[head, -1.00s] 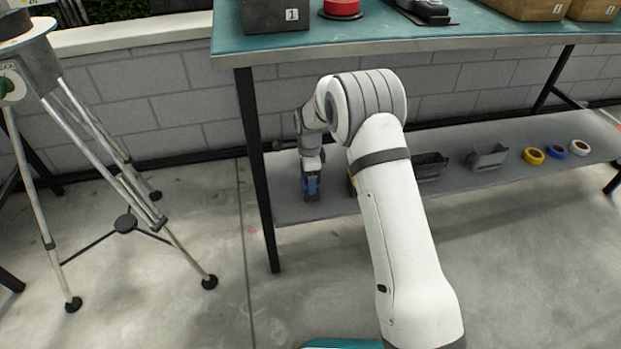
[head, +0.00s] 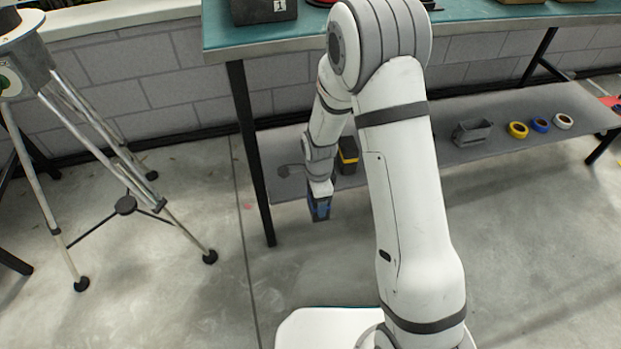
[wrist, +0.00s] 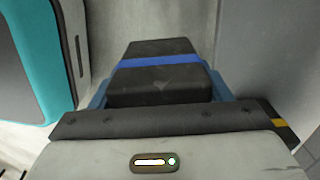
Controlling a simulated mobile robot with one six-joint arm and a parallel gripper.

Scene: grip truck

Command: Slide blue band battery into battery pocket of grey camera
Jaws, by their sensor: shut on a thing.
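The blue band battery (wrist: 160,90) is a black block with a blue stripe across it, in the middle of the wrist view. My gripper (wrist: 160,76) is shut on it, with a bluish finger on each side. In the head view, my gripper (head: 319,208) points down in front of the lower shelf's front edge, clear of the shelf. The battery there is small and mostly hidden by the fingers. I cannot make out the grey camera or its battery pocket in either view.
A yellow-banded black block (head: 347,155) stands on the lower shelf (head: 465,150), with a grey bin (head: 472,132) and several tape rolls to its right. A tripod (head: 125,205) stands at the left. The teal-topped table (head: 215,30) is above. Floor between is clear.

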